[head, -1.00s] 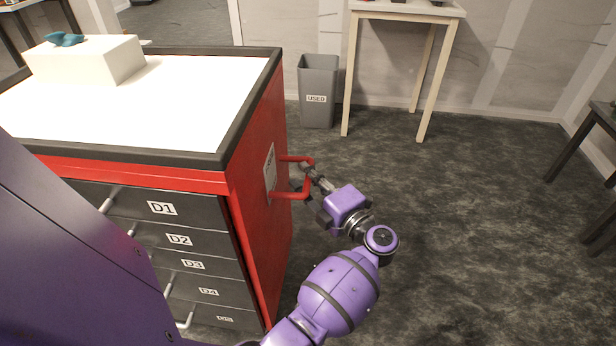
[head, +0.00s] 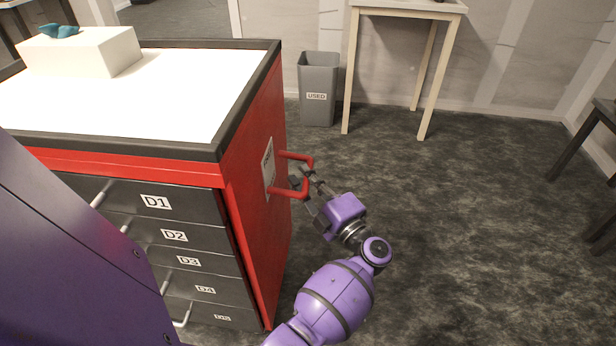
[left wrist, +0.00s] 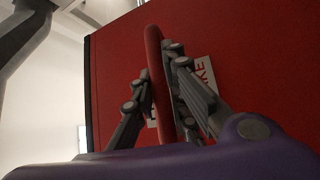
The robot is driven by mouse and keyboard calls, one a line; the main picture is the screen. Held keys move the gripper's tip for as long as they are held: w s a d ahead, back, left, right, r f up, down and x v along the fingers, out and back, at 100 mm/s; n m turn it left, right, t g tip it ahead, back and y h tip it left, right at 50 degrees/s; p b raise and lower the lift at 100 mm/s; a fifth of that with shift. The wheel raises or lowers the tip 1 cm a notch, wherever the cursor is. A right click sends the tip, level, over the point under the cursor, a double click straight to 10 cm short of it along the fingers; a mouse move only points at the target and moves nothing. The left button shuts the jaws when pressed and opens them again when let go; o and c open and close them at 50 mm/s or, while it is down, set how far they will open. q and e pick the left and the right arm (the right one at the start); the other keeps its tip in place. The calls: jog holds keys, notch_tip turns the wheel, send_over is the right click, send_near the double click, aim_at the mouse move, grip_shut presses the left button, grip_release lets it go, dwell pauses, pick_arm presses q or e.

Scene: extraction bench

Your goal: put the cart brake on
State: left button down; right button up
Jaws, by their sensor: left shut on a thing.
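The cart (head: 254,165) has a red side panel, a black-rimmed white top and dark drawers. A red U-shaped handle (head: 309,164) stands out from its side, in front of a white label (head: 268,165). In the left wrist view the label (left wrist: 203,72) is partly hidden; the letters "KE" show. My left gripper (head: 302,182) is at the handle's outer bar. In the left wrist view its fingers (left wrist: 163,92) lie on either side of the red bar (left wrist: 154,50), shut on it. My right gripper is in neither view.
A grey bin (head: 318,90) marked USED stands behind the cart, beside a pale wooden table (head: 408,11). A white box (head: 85,55) with a teal thing on it sits on the cart top. Open dark floor lies right of my arm. A dark table (head: 600,125) stands at the far right.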

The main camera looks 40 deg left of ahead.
pick_arm(q)
jog(key=shift+f+m+t+y+b, duration=0.3)
jog(key=shift+f+m+y+b, duration=0.15)
jog(key=shift+f+m, duration=0.3)
jog(key=shift+s+a+f+m+t+y+b, duration=0.2)
jog(key=shift+f+m+t+y+b, duration=0.35)
jog(key=shift+m, duration=0.4)
jog(key=shift+a+t, duration=0.1)
jog(key=shift+t, duration=0.15)
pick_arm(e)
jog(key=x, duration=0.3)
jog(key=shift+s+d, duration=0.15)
pick_arm(q)
jog(key=shift+f, duration=0.1)
jog(key=c, duration=1.7)
grip_release()
jog(key=shift+c, duration=0.2)
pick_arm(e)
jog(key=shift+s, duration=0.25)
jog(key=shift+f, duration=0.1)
